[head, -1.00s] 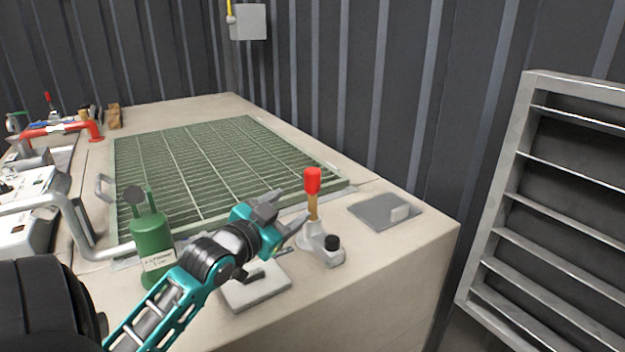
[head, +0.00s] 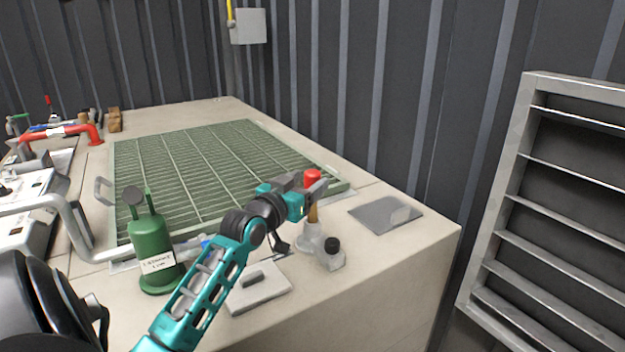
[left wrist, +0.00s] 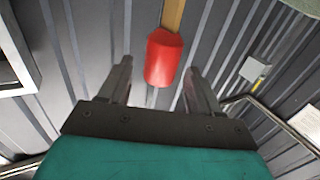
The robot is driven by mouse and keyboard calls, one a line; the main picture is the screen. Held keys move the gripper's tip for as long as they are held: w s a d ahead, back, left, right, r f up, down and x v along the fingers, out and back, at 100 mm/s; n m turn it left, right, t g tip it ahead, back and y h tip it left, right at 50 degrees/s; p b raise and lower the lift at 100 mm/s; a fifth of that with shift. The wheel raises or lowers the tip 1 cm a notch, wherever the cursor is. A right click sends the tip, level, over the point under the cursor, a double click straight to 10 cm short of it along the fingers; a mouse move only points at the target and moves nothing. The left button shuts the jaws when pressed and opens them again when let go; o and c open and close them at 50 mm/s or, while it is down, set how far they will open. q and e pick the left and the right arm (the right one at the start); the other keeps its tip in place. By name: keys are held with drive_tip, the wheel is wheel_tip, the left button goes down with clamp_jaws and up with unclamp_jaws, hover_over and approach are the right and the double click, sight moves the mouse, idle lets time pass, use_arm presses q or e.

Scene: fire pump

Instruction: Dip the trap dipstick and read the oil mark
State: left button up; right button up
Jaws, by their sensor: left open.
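The trap dipstick has a red handle (head: 313,178) on a brown shaft (head: 312,214). It stands upright in a grey fitting (head: 313,238) near the counter's right part. My left gripper (head: 314,186) is open at the handle's height and partly covers it in the head view. In the left wrist view the red handle (left wrist: 163,58) shows between the two fingers of the left gripper (left wrist: 157,82), with room on both sides. The shaft's lower end is hidden in the fitting. My right gripper is not in view.
A green labelled canister (head: 152,245) stands left of my left arm. A light block (head: 262,290) lies in front of the fitting, and a grey plate (head: 378,213) to its right. The green grating (head: 190,165) lies behind. A short black cap (head: 332,245) sits beside the fitting.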

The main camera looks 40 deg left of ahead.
use_arm(q)
drive_tip(key=shift+w+a, duration=0.15)
drive_tip(key=shift+w, duration=0.55)
drive_tip(key=shift+w+a, duration=0.1)
drive_tip(key=shift+w, duration=0.6)
clamp_jaws()
